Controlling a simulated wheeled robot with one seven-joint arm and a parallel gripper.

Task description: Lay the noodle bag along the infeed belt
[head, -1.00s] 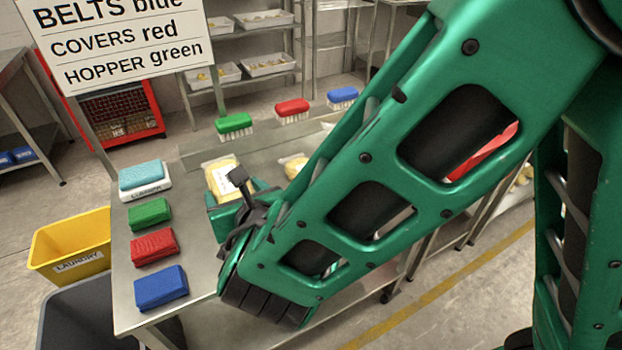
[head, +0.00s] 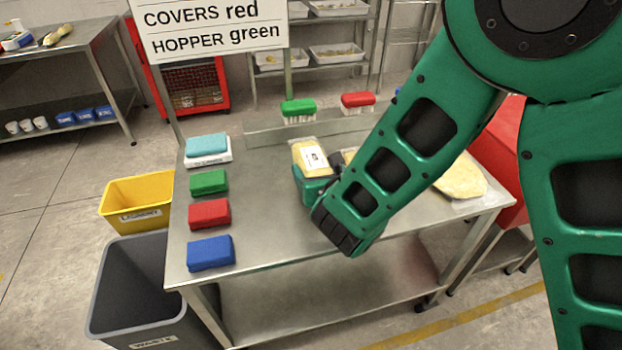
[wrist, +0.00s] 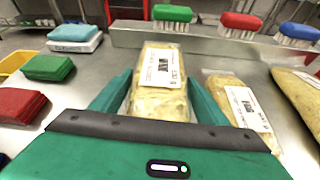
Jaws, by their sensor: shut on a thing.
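A pale yellow noodle bag (wrist: 160,85) with a white printed label sits between the two green fingers of my gripper (wrist: 160,98) in the wrist view. My gripper is shut on it. In the head view the bag (head: 309,152) shows just beyond my gripper (head: 314,180), over the steel table. I cannot tell whether it touches the tabletop. A second similar bag (wrist: 238,100) lies close to the right finger. A third, larger bag (head: 462,178) lies at the table's right. I cannot make out an infeed belt in these views.
The steel table (head: 262,222) holds blue (head: 210,252), red (head: 209,213) and green (head: 208,181) pads at its left. Brushes, including a green one (head: 298,108) and a red one (head: 357,101), stand at the back. Yellow (head: 140,200) and grey bins stand left.

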